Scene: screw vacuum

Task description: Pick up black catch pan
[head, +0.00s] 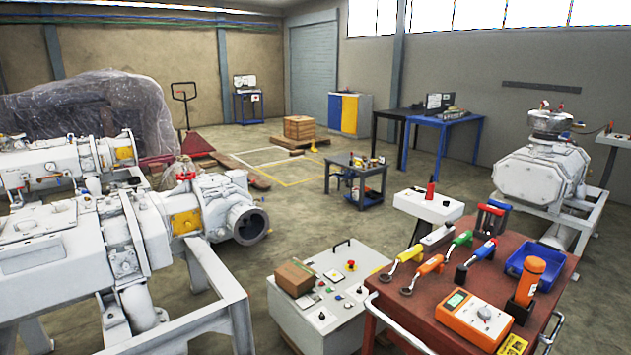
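I cannot make out a black catch pan for certain in the head view. A small dark trolley (356,172) in the middle of the floor carries several small items on top, too small to tell apart. A blue open tray (533,271) sits on the red tool cart (410,308) at the lower right; it is blue, not black. My gripper is not in view.
Large white pump machines (70,240) fill the left. Another pump (541,172) stands at the right.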

